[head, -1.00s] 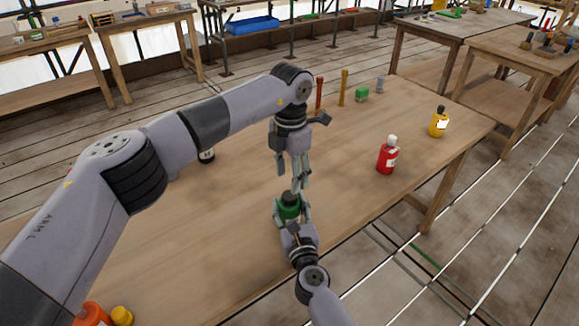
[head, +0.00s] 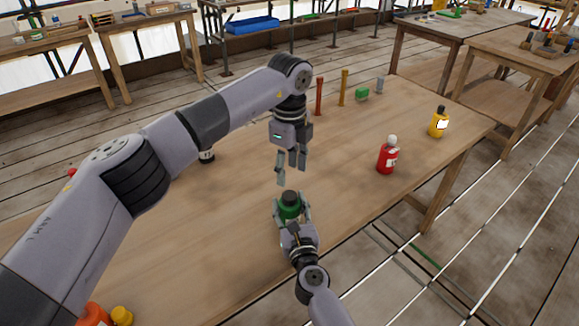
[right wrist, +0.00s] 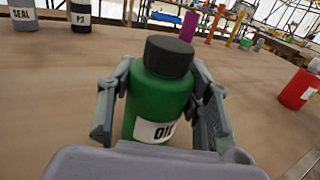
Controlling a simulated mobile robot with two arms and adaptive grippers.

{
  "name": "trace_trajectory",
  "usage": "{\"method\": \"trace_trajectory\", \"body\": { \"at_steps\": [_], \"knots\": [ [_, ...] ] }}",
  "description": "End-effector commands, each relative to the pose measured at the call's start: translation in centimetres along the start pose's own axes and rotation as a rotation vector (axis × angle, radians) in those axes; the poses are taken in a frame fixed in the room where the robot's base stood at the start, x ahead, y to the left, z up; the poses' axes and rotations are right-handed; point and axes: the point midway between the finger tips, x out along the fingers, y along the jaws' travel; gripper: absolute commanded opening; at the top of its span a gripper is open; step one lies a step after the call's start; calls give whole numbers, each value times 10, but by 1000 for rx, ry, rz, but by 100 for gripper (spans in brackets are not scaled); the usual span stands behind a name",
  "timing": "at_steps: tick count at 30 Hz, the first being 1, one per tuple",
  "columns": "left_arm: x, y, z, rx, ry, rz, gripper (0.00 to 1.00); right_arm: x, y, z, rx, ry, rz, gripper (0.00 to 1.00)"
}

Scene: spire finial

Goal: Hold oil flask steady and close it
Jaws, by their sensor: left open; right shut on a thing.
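The oil flask (head: 290,209) is a green bottle with a black cap on top, standing upright on the wooden table. In the right wrist view the green oil flask (right wrist: 160,105) shows a white label reading "OIL", and its black cap (right wrist: 169,57) sits on the neck. I cannot tell how tight the cap is. My right gripper (head: 291,214) is shut on the flask body, one finger on each side; its fingers also show in the right wrist view (right wrist: 160,110). My left gripper (head: 290,170) is open and empty, pointing down above the cap and apart from it.
A red bottle (head: 387,156) and a yellow bottle (head: 438,122) stand to the right on the table. Orange and yellow containers (head: 121,315) are at the lower left. Bottles labelled "SEAL" (right wrist: 22,14) and "P2" (right wrist: 81,14) stand behind. Table around the flask is clear.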

Motion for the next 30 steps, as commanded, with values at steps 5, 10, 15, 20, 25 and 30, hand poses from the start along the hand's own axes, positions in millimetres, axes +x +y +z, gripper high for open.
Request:
{"method": "trace_trajectory", "body": {
  "at_steps": [5,10,15,20,25,30],
  "knots": [
    [0,0,0,-28,0,0,48,0,0,0,0,0,0,0],
    [0,0,0,-26,0,0,48,0,0,0,0,0,0,0],
    [7,0,0,-25,1,2,48,0,0,0,0,0,0,0],
    [30,1,0,-24,1,4,48,0,0,0,0,0,0,0],
    [56,1,0,-24,1,3,48,0,0,0,0,0,0,0],
    [74,0,0,-24,1,2,48,0,0,0,0,0,0,0]
  ]
}}
